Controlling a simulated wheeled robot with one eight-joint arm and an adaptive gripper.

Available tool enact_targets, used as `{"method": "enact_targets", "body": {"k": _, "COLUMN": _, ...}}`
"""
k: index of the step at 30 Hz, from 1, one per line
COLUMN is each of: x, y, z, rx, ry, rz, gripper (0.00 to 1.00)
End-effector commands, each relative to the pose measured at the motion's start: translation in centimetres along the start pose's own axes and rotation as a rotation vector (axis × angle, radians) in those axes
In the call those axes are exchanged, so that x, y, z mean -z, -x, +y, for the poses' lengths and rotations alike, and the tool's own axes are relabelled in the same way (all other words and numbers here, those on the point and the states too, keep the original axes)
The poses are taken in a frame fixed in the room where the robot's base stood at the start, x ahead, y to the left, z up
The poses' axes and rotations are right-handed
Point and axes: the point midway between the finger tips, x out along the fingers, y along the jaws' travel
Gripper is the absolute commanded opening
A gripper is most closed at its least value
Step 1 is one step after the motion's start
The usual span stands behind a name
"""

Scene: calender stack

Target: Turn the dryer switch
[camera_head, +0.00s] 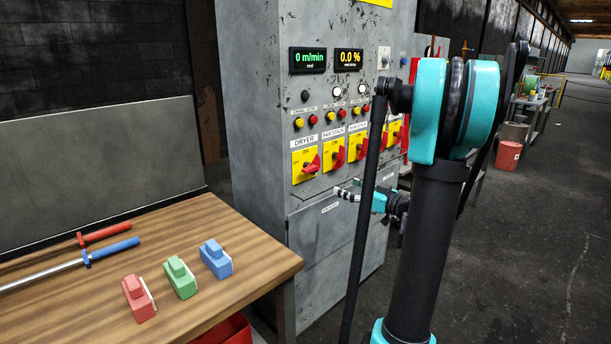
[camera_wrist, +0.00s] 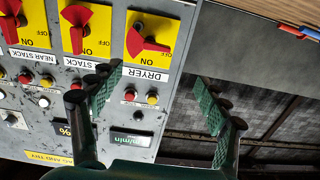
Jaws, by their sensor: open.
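The dryer switch is a red rotary handle (camera_head: 312,165) on a yellow plate under the DRYER label, leftmost in its row on the grey cabinet. In the wrist view the picture is upside down, and the dryer switch (camera_wrist: 148,42) sits at the top middle, its red handle lying roughly sideways on the plate marked ON and OFF. My gripper (camera_wrist: 156,99) is open and empty, with its dark green fingers apart below the switch in that view. In the head view my gripper (camera_head: 348,193) is in front of the cabinet, below and right of the dryer switch, partly hidden by my arm.
Similar red switches (camera_head: 338,157) stand in a row to the right, with small buttons (camera_head: 313,119) and displays (camera_head: 308,59) above. A wooden table (camera_head: 225,290) at lower left holds coloured blocks (camera_head: 216,259) and two rods. Open floor lies to the right.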

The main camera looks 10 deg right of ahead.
Motion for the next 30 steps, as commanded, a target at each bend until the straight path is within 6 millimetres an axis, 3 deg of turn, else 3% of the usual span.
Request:
{"method": "enact_targets", "body": {"k": 4, "x": 0.5, "y": -0.2, "z": 0.8, "rx": -0.009, "ry": 0.022, "rz": 0.030, "gripper": 0.76}}
{"method": "enact_targets", "body": {"k": 8, "x": 0.6, "y": -1.8, "z": 0.7, "rx": -0.006, "ry": 0.021, "rz": 0.030, "gripper": 0.76}}
{"method": "enact_targets", "body": {"k": 24, "x": 0.8, "y": -12.4, "z": 0.7, "rx": -0.005, "ry": 0.019, "rz": 0.028, "gripper": 0.76}}
{"method": "enact_targets", "body": {"k": 30, "x": 0.9, "y": -15.5, "z": 0.7, "rx": -0.006, "ry": 0.019, "rz": 0.028, "gripper": 0.76}}
